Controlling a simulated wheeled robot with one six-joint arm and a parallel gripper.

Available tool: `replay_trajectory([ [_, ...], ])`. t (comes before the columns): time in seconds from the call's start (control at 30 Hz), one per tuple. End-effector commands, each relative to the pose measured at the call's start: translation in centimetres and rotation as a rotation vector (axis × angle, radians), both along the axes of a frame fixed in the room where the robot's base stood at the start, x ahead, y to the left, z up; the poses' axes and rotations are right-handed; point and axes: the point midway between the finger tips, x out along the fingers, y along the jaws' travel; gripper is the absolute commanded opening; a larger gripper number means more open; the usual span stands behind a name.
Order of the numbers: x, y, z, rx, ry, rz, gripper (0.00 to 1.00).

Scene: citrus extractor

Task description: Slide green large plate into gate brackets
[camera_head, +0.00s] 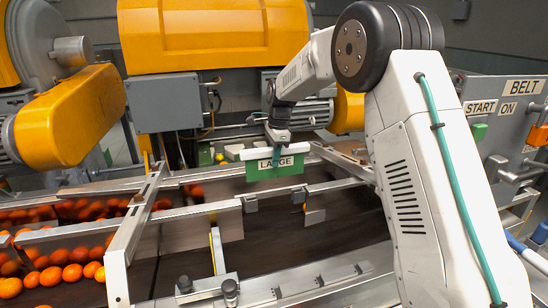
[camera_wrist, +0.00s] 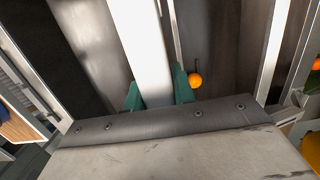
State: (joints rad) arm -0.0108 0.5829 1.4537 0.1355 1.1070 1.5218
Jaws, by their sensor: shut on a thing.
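The green plate (camera_head: 270,169), marked LARGE, hangs upright below my gripper (camera_head: 276,151) in the head view, with a white bar along its top. My gripper is shut on this plate at the bar. In the wrist view, the green fingertips of my gripper (camera_wrist: 158,93) lie on both sides of the white bar (camera_wrist: 148,45); the plate's green face does not show there. The gate brackets, a left one (camera_head: 250,204) and a right one (camera_head: 314,213), sit on a metal rail over the dark belt, lower in the head view. The plate appears apart from them.
Metal rails (camera_head: 185,213) cross the belt (camera_head: 345,228) around the plate. Many oranges (camera_head: 68,272) lie at the left; one orange (camera_wrist: 195,81) shows near the fingers in the wrist view. A control box (camera_head: 500,105) stands at the right, orange machinery (camera_head: 212,35) behind.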

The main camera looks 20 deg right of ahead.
Motion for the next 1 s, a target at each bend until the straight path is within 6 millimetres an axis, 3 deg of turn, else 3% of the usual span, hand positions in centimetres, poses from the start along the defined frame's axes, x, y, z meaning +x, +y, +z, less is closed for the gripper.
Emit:
replay_trajectory([
  [0.6,0.0,0.1,-4.8,0.000,0.001,0.000,0.00],
  [1.0,0.0,0.1,-5.8,0.000,-0.001,0.001,0.00],
])
